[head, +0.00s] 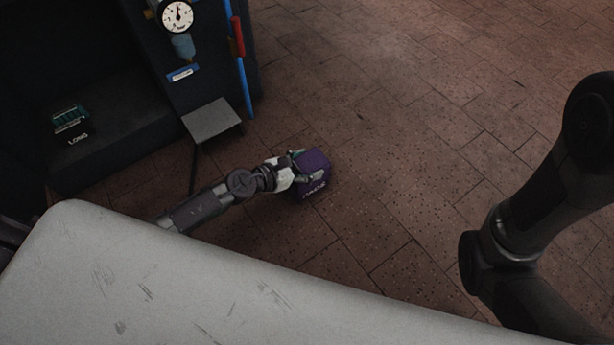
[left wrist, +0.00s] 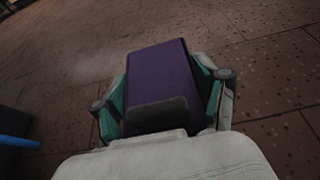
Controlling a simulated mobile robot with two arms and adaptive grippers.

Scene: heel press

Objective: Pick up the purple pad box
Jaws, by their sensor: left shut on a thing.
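The purple pad box (head: 313,162) is in the middle of the head view, with pale lettering on its near side. My left gripper (head: 306,167) is shut on it, fingers on either side of the box. In the left wrist view the purple box (left wrist: 160,72) fills the space between the two green-and-grey fingers of the left gripper (left wrist: 165,105). I cannot tell whether the box touches the floor. My right arm shows at the right of the head view, but its gripper is out of view.
A dark press (head: 210,85) with a gauge (head: 177,16), a grey pedal plate (head: 212,120) and a blue rod with a red grip (head: 238,37) stands at upper left. A green-and-black item (head: 70,119) sits on its ledge. A pale tabletop (head: 200,290) fills the lower left. Brick floor (head: 400,130) is clear on the right.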

